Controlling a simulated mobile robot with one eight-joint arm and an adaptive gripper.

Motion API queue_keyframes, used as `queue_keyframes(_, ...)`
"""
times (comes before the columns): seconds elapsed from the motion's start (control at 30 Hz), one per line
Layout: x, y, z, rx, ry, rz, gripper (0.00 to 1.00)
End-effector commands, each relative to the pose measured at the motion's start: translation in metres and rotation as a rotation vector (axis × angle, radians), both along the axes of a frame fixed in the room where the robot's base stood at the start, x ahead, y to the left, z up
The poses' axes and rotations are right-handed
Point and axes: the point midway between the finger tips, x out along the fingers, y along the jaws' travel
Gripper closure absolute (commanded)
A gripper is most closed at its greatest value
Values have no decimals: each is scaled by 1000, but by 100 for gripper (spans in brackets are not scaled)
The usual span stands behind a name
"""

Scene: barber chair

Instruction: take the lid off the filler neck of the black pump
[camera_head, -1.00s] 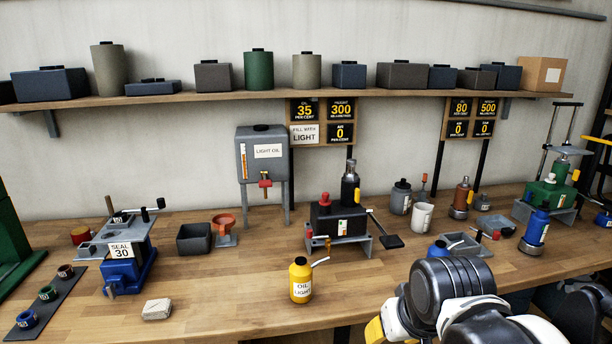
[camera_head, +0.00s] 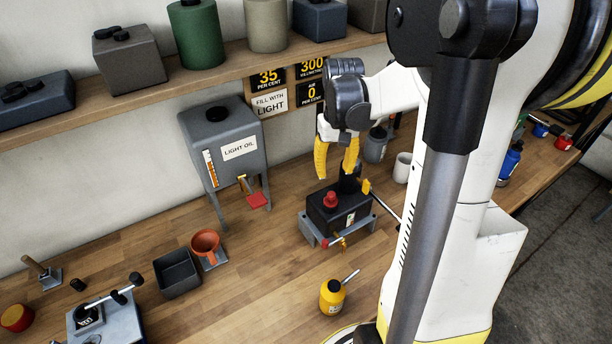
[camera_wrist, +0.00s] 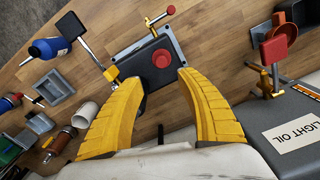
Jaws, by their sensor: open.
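The black pump (camera_head: 345,216) sits on a grey stand on the bench, below my gripper. It also shows in the wrist view (camera_wrist: 140,68). Its red lid (camera_head: 330,200) sits on top; in the wrist view the red lid (camera_wrist: 162,58) is a round knob on the pump's top, just beyond the fingertips. My gripper (camera_head: 336,172) points down above the pump, open and empty. In the wrist view its yellow fingers (camera_wrist: 157,78) are spread wide and the lid lies ahead of the gap, apart from them. The fingers hide part of the pump.
The light oil tank (camera_head: 225,150) on legs stands left of the pump, with an orange funnel (camera_head: 205,243) and a dark bin (camera_head: 177,272) further left. A yellow oil can (camera_head: 332,297) stands in front. A white mug (camera_head: 402,167) stands behind, right. The pump's lever pad (camera_wrist: 70,26) sticks out sideways.

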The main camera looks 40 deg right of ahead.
Motion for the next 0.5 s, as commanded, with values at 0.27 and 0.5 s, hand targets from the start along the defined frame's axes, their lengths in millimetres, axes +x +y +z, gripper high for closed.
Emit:
queue_keyframes(0.27,0,1,-43,0,-1,1,56)
queue_keyframes(0.5,2,6,-70,-1,-2,2,56)
